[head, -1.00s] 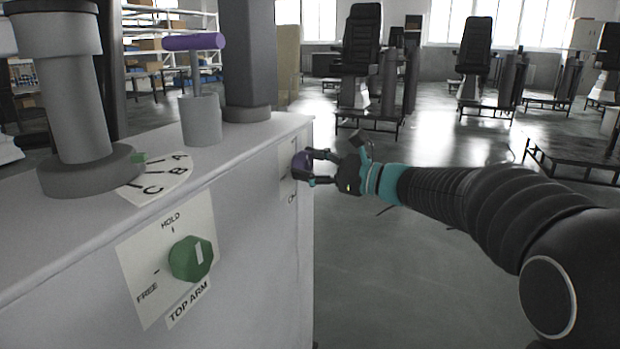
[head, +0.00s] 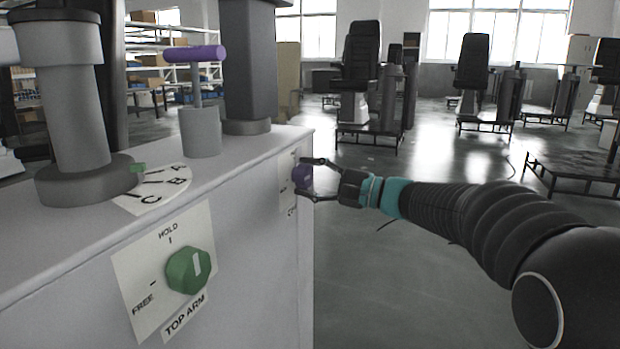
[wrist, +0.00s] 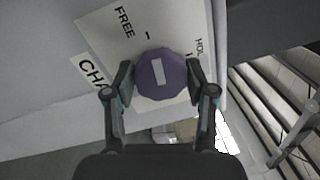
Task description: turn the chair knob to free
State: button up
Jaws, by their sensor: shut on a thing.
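In the wrist view the knob (wrist: 160,76) is seen face on, over a white label plate with "FREE" at upper left and a partly hidden "HOLD" at right. The white bar on the knob roughly lines up with the tick near "FREE". My gripper (head: 313,179) is shut on the knob, one finger on each side; in the wrist view its fingertips (wrist: 159,83) flank it. A "CHAIR" label is partly hidden by a finger.
A green knob (head: 189,270) marked "TOP ARM" is on the nearer part of the cabinet (head: 255,210). A purple-handled lever (head: 195,53) and grey columns (head: 78,110) stand on top. Open floor lies to the right; chairs on stands are farther back.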

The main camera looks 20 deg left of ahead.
jog(key=shift+n, duration=0.7)
jog(key=o, duration=1.2)
jog(key=shift+c, duration=0.2)
jog(key=d+f, duration=0.1)
jog(key=d, duration=1.1)
jog(key=shift+s, duration=0.45)
